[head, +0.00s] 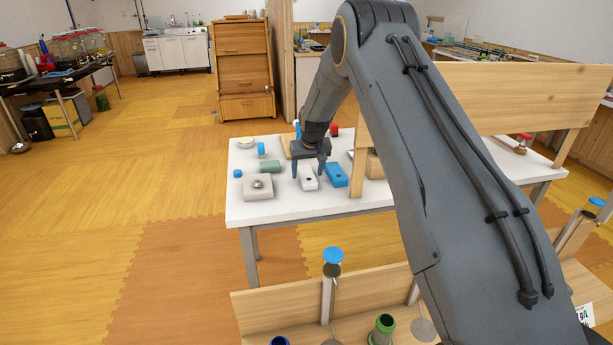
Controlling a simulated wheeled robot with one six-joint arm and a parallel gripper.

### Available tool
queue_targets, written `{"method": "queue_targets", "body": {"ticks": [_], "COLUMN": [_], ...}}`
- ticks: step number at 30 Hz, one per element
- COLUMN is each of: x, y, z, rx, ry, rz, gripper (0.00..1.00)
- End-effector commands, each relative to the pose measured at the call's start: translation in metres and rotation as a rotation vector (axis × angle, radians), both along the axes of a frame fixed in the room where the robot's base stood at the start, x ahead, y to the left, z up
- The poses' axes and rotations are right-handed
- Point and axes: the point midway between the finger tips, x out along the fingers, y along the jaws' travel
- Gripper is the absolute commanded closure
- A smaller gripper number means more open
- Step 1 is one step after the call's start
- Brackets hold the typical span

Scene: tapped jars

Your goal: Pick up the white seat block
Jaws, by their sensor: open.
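The white seat block (309,184) is a small pale block with a dark hole in its top. It lies on the white table (275,210) in the head view, between a larger pale block with a metal knob and a blue block. My gripper (308,172) points down over it, with its two dark fingers apart, one toward each side of the block. The gripper is open and holds nothing. I cannot tell whether the fingers touch the block or how high they are. The gripper partly hides the block's far side.
The blue block (336,178) with a hole stands close on the right. The pale knobbed block (257,193) is on the left, with a green cylinder (270,166) behind. A wooden panel (500,98) rises at the right. The table's front left is clear.

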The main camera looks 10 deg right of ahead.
Motion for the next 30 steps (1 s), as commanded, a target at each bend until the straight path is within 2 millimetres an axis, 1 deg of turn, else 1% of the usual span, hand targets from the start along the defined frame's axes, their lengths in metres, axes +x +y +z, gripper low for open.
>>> {"method": "queue_targets", "body": {"ticks": [1,4,12,14,18,21,30], "x": [0.0013,0.0037,0.0045,0.0045,0.0044,0.0046,0.0051], "y": [0.0,-0.0001,-0.0003,-0.0003,-0.0003,-0.0002,-0.0001], "z": [-0.0051,-0.0099,-0.0116,-0.0116,-0.0115,-0.011,-0.0081], "rx": [0.0,0.0,0.0,0.0,0.0,0.0,0.0], "ry": [0.002,0.001,0.0,0.0,0.0,-0.001,-0.002], "rz": [0.0,0.0,-0.001,-0.001,-0.001,-0.001,0.0], "gripper": [0.36,0.36,0.36,0.46,0.7,0.84,0.84]}}
